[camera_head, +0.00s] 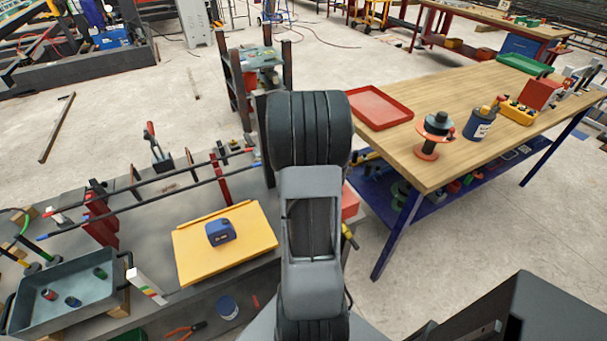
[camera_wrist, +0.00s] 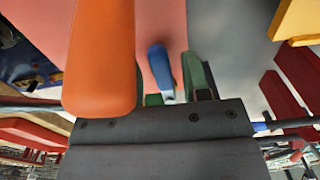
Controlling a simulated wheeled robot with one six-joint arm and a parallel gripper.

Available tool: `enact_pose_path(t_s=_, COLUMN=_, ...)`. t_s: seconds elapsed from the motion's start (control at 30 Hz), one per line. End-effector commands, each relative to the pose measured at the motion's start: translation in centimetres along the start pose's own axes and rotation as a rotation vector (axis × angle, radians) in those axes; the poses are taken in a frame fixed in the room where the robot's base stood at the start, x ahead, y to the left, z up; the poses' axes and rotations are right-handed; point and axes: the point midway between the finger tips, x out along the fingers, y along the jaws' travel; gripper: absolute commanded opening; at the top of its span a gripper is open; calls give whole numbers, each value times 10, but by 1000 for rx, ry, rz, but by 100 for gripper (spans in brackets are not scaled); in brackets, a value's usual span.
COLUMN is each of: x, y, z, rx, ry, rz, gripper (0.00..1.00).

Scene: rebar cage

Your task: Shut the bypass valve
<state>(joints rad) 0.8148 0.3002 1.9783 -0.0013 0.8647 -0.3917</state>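I cannot make out the bypass valve for certain in either view. In the wrist view, the dark body of my gripper (camera_wrist: 160,130) fills the lower middle. A large orange rounded piece (camera_wrist: 100,55), like a handle grip, is close to the camera and overlaps the body's upper left edge. A blue-ended lever (camera_wrist: 160,65) with a pale lower part shows just beyond, before a pink-red surface (camera_wrist: 145,30). Dark green pieces stand beside it; I cannot tell whether they are fingers. In the head view my arm hides my gripper.
A wooden-topped table (camera_head: 450,105) with a red tray (camera_head: 380,106) stands right. A grey bench at left carries a yellow board (camera_head: 225,267) with a blue box (camera_head: 220,232), a grey tray (camera_head: 64,325) and long bars. Open floor lies behind the bench.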

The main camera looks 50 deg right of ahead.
Motion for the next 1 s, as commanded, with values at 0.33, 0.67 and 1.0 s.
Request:
enact_pose_path(t_s=0.33, x=-6, y=0, z=-1, rx=0, ry=4, rz=1, gripper=45)
enact_pose_path(t_s=0.67, x=-67, y=1, z=0, rx=-1, ry=7, rz=2, gripper=45)
enact_pose_path(t_s=1.0, x=-123, y=1, z=2, rx=-1, ry=3, rz=1, gripper=45)
